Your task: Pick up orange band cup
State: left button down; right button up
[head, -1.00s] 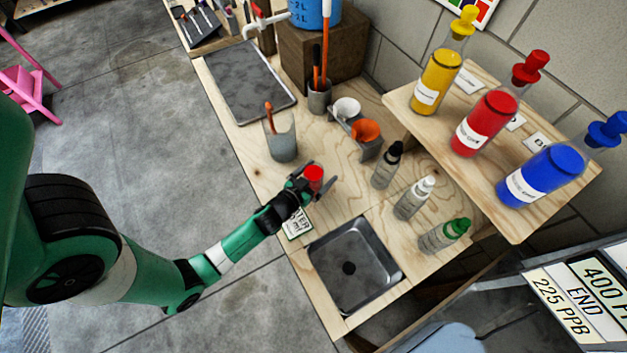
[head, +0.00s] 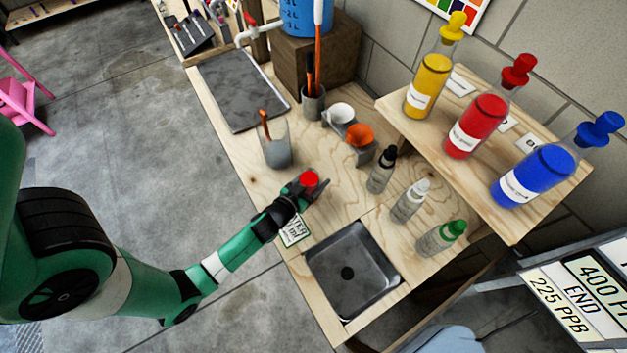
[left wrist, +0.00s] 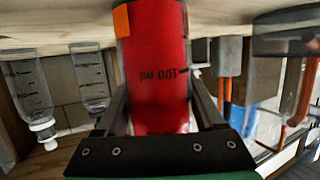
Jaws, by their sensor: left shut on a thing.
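My left gripper (head: 308,183) is shut on a red cup (head: 308,179) above the bench, near the label card and the sink. In the left wrist view the red cup (left wrist: 158,60) stands between both fingers, with dark upside-down lettering on its side. A small orange patch (left wrist: 121,20) shows at its left edge; I cannot tell whether it belongs to the cup. An orange cup (head: 359,135) and a white cup (head: 340,112) sit in a grey holder farther back. My right gripper is not in view.
A glass beaker (head: 276,145) with an orange stick stands behind my left gripper. Several small bottles (head: 408,201) stand to the right, and a sink (head: 350,270) lies in front. A raised shelf (head: 480,190) holds yellow, red and blue bottles.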

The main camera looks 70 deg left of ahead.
aim_at(316, 175)
pick_arm(q)
jog(key=shift+r, duration=0.2)
jog(key=shift+r+p, duration=1.25)
jog(key=shift+r, duration=0.3)
jog(key=shift+d+r, duration=0.1)
jog(key=shift+d, duration=0.2)
jog(key=s+d+r+p, duration=0.3)
jog(key=d+r, duration=0.6)
jog(key=d, duration=0.4)
jog(key=shift+s+r, duration=0.15)
jog(key=shift+s, duration=0.05)
jog(key=shift+a, duration=0.1)
